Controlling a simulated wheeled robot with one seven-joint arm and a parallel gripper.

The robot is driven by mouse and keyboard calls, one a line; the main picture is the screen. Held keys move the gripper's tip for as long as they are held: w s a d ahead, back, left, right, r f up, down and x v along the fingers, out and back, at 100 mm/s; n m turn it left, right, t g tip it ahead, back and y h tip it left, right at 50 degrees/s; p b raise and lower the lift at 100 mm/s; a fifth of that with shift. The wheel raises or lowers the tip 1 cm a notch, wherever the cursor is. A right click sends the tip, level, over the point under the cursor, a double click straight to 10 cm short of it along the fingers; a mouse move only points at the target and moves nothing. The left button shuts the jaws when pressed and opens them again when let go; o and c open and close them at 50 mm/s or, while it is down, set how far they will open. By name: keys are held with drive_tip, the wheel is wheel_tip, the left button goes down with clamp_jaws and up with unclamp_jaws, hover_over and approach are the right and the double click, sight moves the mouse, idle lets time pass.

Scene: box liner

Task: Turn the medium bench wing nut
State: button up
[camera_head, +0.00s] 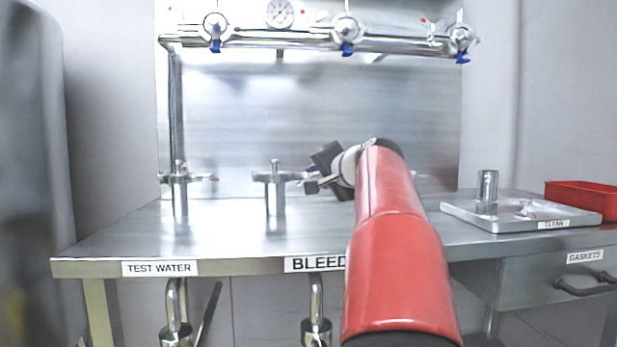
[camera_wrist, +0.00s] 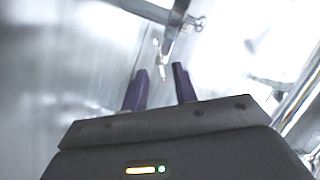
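Two metal posts with winged fittings stand on the bench, one at left (camera_head: 180,180) and one in the middle (camera_head: 274,180). A third fitting (camera_head: 421,176) shows only partly behind my red arm. I cannot tell which is the medium one. My gripper (camera_head: 312,178) is just right of the middle fitting; whether they touch is unclear. In the wrist view, its two purple fingers (camera_wrist: 160,82) are apart with a clear gap.
A chrome pipe (camera_head: 300,41) with valves crosses above the steel bench (camera_head: 225,235). The bench front at left is clear. My arm covers the bench's middle right.

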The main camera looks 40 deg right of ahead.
sight(310, 178)
drive_tip(key=shift+x, duration=2.2)
clamp_jaws()
drive_tip(key=shift+f, duration=0.1)
drive_tip(key=shift+f+m+t+b, duration=0.2)
drive_tip(key=shift+m+t+b, duration=0.3)
drive_tip(key=shift+m+b, duration=0.55)
drive_tip(key=shift+m+t+b, duration=0.7)
drive_tip(key=shift+m+b, duration=0.55)
drive_tip(key=shift+m, duration=0.3)
drive_tip(key=shift+r, duration=0.1)
